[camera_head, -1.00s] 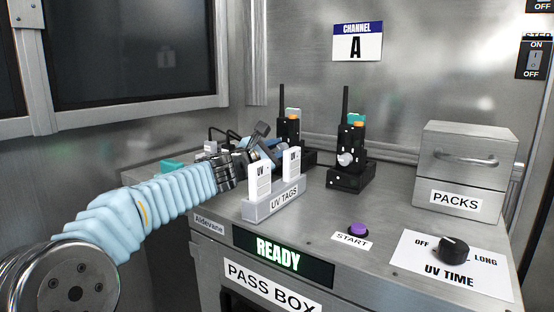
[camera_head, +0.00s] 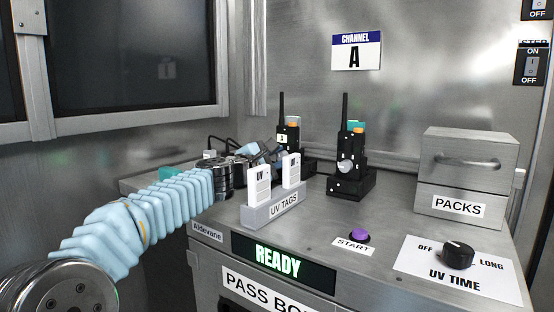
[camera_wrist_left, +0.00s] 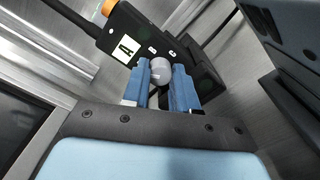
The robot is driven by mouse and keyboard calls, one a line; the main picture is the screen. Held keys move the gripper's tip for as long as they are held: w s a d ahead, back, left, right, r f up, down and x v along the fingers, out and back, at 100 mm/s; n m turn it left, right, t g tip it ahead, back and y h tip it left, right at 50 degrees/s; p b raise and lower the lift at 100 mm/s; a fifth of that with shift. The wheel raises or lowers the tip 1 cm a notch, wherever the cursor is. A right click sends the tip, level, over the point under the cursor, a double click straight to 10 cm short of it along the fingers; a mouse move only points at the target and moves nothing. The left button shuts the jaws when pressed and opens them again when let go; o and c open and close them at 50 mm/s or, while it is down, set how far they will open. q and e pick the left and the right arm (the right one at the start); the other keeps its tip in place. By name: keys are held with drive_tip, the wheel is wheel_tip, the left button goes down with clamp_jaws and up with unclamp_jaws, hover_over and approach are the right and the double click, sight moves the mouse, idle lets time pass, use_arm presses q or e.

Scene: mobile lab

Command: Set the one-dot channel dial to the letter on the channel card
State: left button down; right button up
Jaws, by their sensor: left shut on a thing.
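The channel card (camera_head: 357,52) on the back wall shows the letter A. Two black radios stand in bases at the back: a left one (camera_head: 294,137) and a right one (camera_head: 351,146) with a pale dial (camera_head: 345,166). My left gripper (camera_head: 270,153) is at the left radio, partly hidden behind the UV tags. In the left wrist view its blue fingers (camera_wrist_left: 161,80) are shut on a round grey dial (camera_wrist_left: 161,67). I cannot make out the dot marks clearly. My right gripper is out of view.
The UV tags holder (camera_head: 272,211) with two white tags stands just in front of my left gripper. A purple START button (camera_head: 359,236), the UV TIME dial (camera_head: 459,254) and the PACKS box (camera_head: 461,193) are to the right. The counter between them is clear.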

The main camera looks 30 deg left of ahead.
use_arm(q)
drive_tip(key=c, duration=0.9)
unclamp_jaws()
drive_tip(key=shift+o, duration=0.2)
drive_tip(key=shift+f, duration=0.1)
